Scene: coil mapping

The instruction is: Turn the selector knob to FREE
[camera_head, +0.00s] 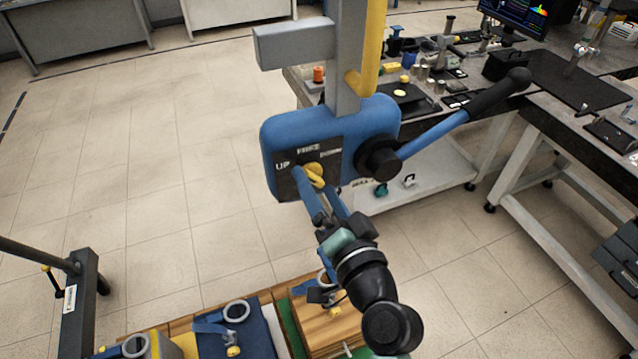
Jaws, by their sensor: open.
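The yellow selector knob (315,171) sits on a dark plate (294,173) at the front of a blue housing (283,125). The plate has the labels UP at left, FREE at top middle and a partly readable one at right. My gripper (315,186) reaches up from below, with its blue fingers open and their tips at the knob. The fingers partly hide the knob, so I cannot tell exactly which label it points to or whether the fingers touch it.
A blue lever with a black grip (500,92) sticks out right from the housing. A grey post with a yellow bar (370,50) rises above it. Cluttered workbenches (540,165) stand at right. Wooden boards and clamps (325,325) lie below.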

